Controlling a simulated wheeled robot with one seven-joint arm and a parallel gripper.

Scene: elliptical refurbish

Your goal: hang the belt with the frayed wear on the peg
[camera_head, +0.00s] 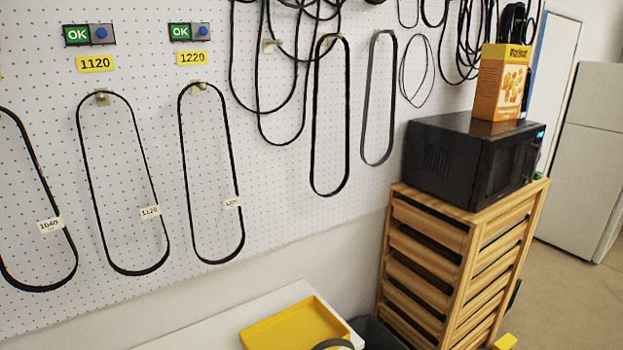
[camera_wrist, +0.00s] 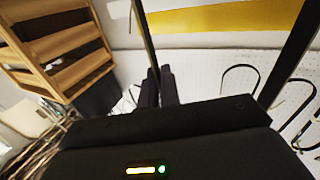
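In the wrist view the two dark fingers of my gripper (camera_wrist: 161,84) are close together at the end of a dark belt strand (camera_wrist: 146,40), and they look shut on it. Another dark strand (camera_wrist: 293,55) runs down at the right, apparently of the same loop. No fraying can be made out on it. On the white pegboard (camera_head: 60,130), belts hang from pegs under the labels 1120 (camera_head: 95,64) and 1220 (camera_head: 192,58). A black belt (camera_head: 315,120) and a grey belt (camera_head: 366,100) hang further right. A pale peg (camera_head: 268,45) shows among looped belts. My gripper is not recognisable in the head view.
A yellow tray (camera_head: 290,330) lies on a white surface below the board, with a dark grey curved band (camera_head: 332,344) at its front edge. A wooden drawer stand (camera_head: 470,260) with a black microwave (camera_head: 450,160) and an orange box (camera_head: 500,85) stands right. Open floor lies beyond.

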